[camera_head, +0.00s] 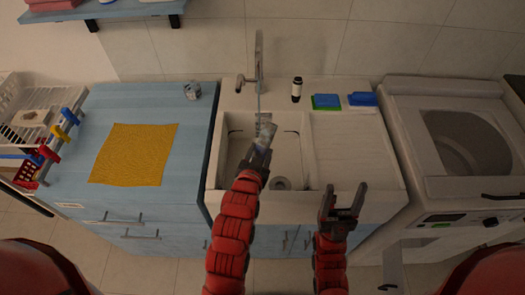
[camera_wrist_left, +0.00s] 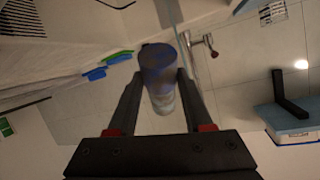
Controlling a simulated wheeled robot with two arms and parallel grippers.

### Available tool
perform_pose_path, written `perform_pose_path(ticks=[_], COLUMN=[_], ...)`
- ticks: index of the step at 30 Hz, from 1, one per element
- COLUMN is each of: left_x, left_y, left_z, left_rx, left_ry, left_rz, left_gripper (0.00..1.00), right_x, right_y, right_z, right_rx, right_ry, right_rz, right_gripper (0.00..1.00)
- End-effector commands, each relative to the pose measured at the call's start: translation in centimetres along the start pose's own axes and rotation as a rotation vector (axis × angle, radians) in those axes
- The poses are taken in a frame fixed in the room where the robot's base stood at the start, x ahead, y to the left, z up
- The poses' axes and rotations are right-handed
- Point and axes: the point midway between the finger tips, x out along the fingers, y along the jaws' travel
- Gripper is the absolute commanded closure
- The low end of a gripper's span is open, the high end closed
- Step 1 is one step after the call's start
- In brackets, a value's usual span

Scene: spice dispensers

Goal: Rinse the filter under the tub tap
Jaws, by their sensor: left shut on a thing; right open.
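The filter (camera_head: 266,132), a greyish, partly translucent cylinder, is held in my left gripper (camera_head: 260,158) over the tub (camera_head: 236,150). In the left wrist view the filter (camera_wrist_left: 158,80) stands between the two fingers of my left gripper (camera_wrist_left: 160,100), which are shut on it. The tap (camera_head: 259,65) rises behind the tub, and a thin pale line runs from it down towards the filter. The tap also shows in the left wrist view (camera_wrist_left: 207,42). My right gripper (camera_head: 343,202) is open and empty in front of the tub's right part.
A blue cabinet (camera_head: 190,135) with a yellow cloth (camera_head: 134,154) is at left. A washing machine (camera_head: 425,185) is at right.

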Motion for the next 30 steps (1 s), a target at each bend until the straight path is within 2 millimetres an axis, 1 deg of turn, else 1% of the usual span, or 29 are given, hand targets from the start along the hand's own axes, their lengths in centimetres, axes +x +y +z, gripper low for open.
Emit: perform_pose_path(ticks=[1,3,24,30], left_x=[0.6,1.3,8.2,10.0], left_y=[-0.3,-0.7,-4.2,-5.1], left_z=[0.3,0.3,0.1,0.1], left_rx=[-0.001,0.0,0.0,0.0], left_ry=[0.002,0.003,0.001,0.003], left_rz=[-0.003,-0.004,-0.002,-0.002], left_gripper=[1.0,1.0,1.0,1.0], right_x=[-0.7,-1.3,-4.7,-6.2], right_y=[0.0,-0.1,-0.2,-0.3], right_z=[0.1,0.2,0.8,1.1], right_rx=[0.0,0.0,0.0,0.0], right_ry=[0.0,0.0,0.0,0.0], right_rz=[0.0,0.0,0.0,0.0], right_gripper=[0.36,0.36,0.36,0.36])
